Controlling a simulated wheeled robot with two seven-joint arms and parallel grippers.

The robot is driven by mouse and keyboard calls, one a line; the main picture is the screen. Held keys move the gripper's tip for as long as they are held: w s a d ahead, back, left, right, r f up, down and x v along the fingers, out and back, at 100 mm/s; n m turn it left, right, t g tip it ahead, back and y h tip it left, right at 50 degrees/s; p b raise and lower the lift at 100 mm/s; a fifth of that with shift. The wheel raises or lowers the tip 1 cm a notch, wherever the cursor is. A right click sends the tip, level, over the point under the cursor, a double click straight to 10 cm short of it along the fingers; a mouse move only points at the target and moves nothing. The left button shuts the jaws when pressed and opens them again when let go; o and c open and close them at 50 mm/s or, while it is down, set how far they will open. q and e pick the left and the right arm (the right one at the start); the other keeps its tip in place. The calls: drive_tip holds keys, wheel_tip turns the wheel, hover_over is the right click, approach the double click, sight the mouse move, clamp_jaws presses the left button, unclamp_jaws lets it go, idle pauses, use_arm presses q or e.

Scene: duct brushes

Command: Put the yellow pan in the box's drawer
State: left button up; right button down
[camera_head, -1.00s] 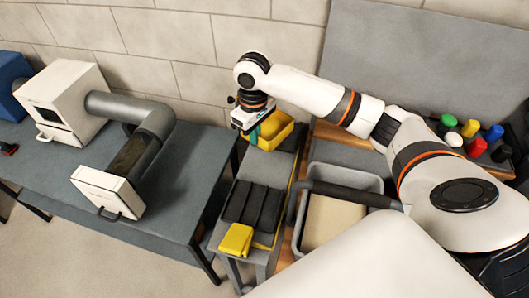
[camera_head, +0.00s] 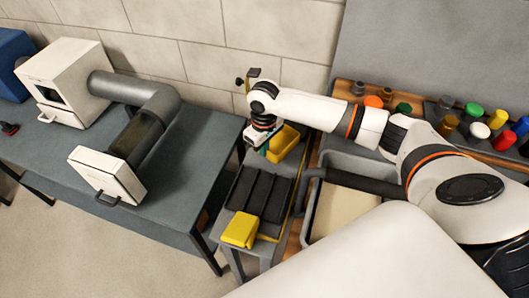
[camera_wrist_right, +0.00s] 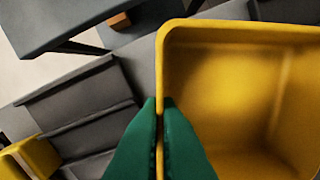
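The yellow pan (camera_head: 287,139) is at the far end of the narrow grey bench, beside my right gripper (camera_head: 259,147). In the right wrist view the pan (camera_wrist_right: 235,85) is open and looks empty. The green fingertips of my right gripper (camera_wrist_right: 160,108) are on either side of its left wall, close together on the rim. A white box (camera_head: 65,83) with a dark window and a handle low on its front stands on the left table. A white front piece with a handle (camera_head: 105,175) is at the near end of the grey duct. My left gripper is out of view.
The narrow bench carries a dark ridged block (camera_head: 258,192) and a yellow block (camera_head: 240,230). A grey bin (camera_head: 313,208) is right of it. Coloured jars (camera_head: 480,130) stand at the back right. A gap separates the bench from the left table (camera_head: 200,140).

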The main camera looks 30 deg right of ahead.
drive_tip(key=shift+f, duration=1.5)
drive_tip(key=shift+f, duration=0.6)
drive_tip(key=c, duration=1.7)
unclamp_jaws()
drive_tip(key=shift+o, duration=0.3)
drive_tip(key=shift+r, duration=0.1)
